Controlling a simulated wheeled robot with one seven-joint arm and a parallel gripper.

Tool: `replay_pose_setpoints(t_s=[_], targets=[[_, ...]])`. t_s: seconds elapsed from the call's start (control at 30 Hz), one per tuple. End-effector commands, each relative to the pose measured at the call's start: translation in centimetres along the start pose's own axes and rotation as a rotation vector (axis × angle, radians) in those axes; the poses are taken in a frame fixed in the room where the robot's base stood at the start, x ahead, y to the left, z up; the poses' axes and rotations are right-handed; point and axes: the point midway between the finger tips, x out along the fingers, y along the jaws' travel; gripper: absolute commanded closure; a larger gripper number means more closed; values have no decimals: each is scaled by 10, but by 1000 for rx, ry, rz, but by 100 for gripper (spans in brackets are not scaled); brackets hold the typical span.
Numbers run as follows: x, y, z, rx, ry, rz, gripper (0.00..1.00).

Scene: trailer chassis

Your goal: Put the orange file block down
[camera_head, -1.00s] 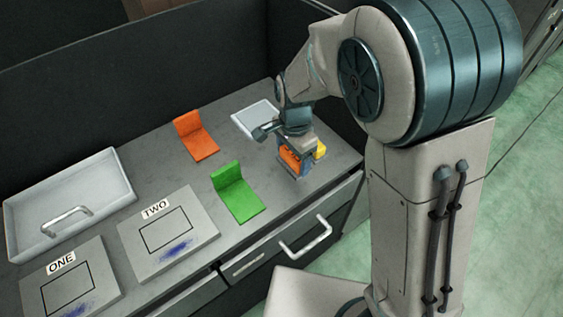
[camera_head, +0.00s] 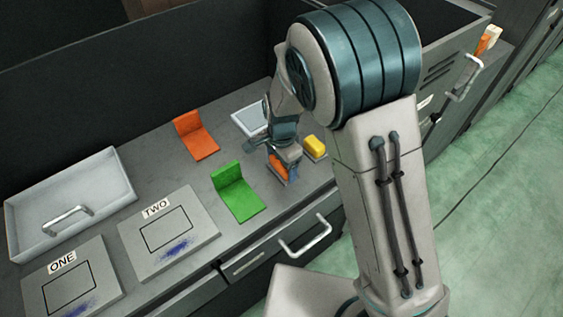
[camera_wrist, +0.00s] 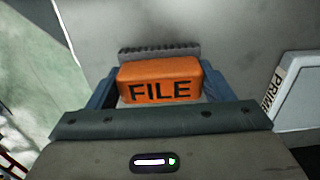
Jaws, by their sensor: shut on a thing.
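The orange file block (camera_wrist: 160,82) with black FILE lettering is between the two blue fingers of my gripper (camera_wrist: 158,92) in the wrist view. In the head view the orange block (camera_head: 277,167) shows at my gripper (camera_head: 281,172), low over the grey counter (camera_head: 160,172), right of the green bracket. My gripper is shut on the block. A grey ridged strip (camera_wrist: 160,51) shows along the block's far side. I cannot tell whether the block touches the counter.
A green bracket (camera_head: 238,195) and an orange bracket (camera_head: 197,140) stand on the counter. A yellow block (camera_head: 314,146) lies right of my gripper. A tray (camera_head: 247,119) is behind it. Plates ONE (camera_head: 95,262) and TWO (camera_head: 203,222) and a white bin (camera_head: 20,215) are left.

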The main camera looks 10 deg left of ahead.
Motion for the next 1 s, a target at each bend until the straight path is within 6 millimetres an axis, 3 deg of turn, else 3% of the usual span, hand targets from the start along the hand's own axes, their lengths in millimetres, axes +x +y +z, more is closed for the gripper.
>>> replay_pose_setpoints(t_s=[0.03,0.07,0.1,0.13,0.37,0.53,1.0], targets=[[3,0,0,0,0,0,47],[2,0,0,0,0,0,17],[2,0,0,0,0,1,6],[2,0,0,0,0,1,4],[2,0,0,0,0,1,4],[-10,0,0,-1,0,-1,4],[-102,0,0,0,0,-3,4]])
